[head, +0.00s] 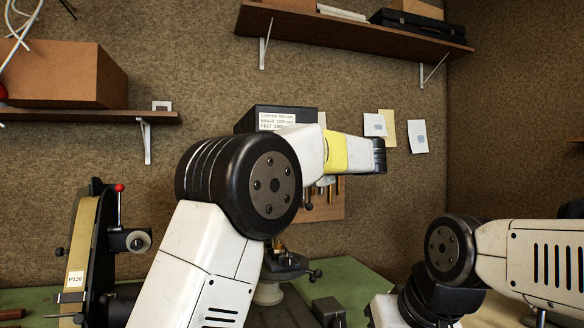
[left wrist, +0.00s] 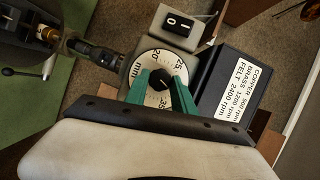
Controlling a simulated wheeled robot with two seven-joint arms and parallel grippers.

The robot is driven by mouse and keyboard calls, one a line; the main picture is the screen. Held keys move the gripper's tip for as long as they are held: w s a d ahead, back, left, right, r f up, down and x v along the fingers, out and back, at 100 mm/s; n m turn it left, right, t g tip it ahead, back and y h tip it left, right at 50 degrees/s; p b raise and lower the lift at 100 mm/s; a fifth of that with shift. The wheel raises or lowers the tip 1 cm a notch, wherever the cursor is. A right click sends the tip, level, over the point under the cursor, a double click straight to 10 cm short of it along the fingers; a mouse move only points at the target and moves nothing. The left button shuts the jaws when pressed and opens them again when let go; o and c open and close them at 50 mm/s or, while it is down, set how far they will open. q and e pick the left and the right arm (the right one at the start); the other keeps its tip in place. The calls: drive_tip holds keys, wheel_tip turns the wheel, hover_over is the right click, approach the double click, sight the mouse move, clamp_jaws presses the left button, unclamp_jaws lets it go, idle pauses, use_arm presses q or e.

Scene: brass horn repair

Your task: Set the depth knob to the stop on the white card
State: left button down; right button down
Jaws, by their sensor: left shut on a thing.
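In the left wrist view, a round white dial (left wrist: 154,62) bears numbers such as 20, 25 and 35 and "mm". A black depth knob (left wrist: 161,80) sits at its middle. The green fingers of my left gripper (left wrist: 162,84) are shut on the knob from both sides. The knob's pointer, if any, cannot be made out. A white card (left wrist: 238,84) on a black box (left wrist: 215,84) lists copper, brass and felt with rpm values; it also shows in the head view (head: 284,120). In the head view my arm hides the dial and left gripper. My right gripper is not visible.
A switch plate (left wrist: 178,21) marked 0 and 1 is beside the dial. Papers (head: 418,137) hang on the wall. A belt sander (head: 88,240) labelled P120 stands at left on the green bench (head: 345,268). Shelves (head: 350,28) jut from the wall above.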

use_arm(q)
drive_tip(key=shift+d, duration=0.1)
idle(0.4)
drive_tip(key=c, duration=1.1)
unclamp_jaws()
drive_tip(key=shift+o, duration=0.2)
drive_tip(key=v, duration=0.7)
drive_tip(key=shift+s+d, duration=0.25)
drive_tip(key=shift+s, duration=0.05)
